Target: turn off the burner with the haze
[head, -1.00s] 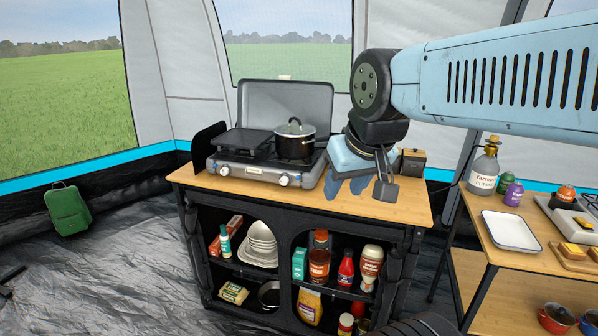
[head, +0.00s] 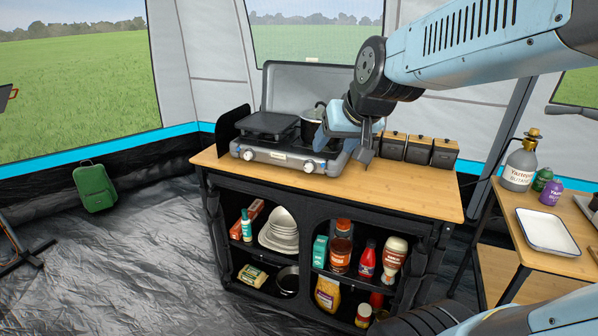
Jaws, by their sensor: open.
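A grey two-burner camp stove (head: 268,156) with its lid raised stands on the wooden top of a black cabinet. A flat dark griddle (head: 272,124) covers its left burner. A dark pot (head: 309,130) sits on the right burner, partly hidden by my arm. Two knobs show on the stove's front: the left knob (head: 249,154) and the right knob (head: 309,166). I cannot make out haze over either burner. My gripper (head: 350,160) is open and empty, at the stove's right end, right of the right knob and apart from it.
Several dark canisters (head: 418,150) stand at the right of the cabinet top (head: 400,188). The shelves below hold bowls and bottles. A second table with a white tray (head: 547,232) and a large bottle (head: 520,160) stands at right. The front right top is clear.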

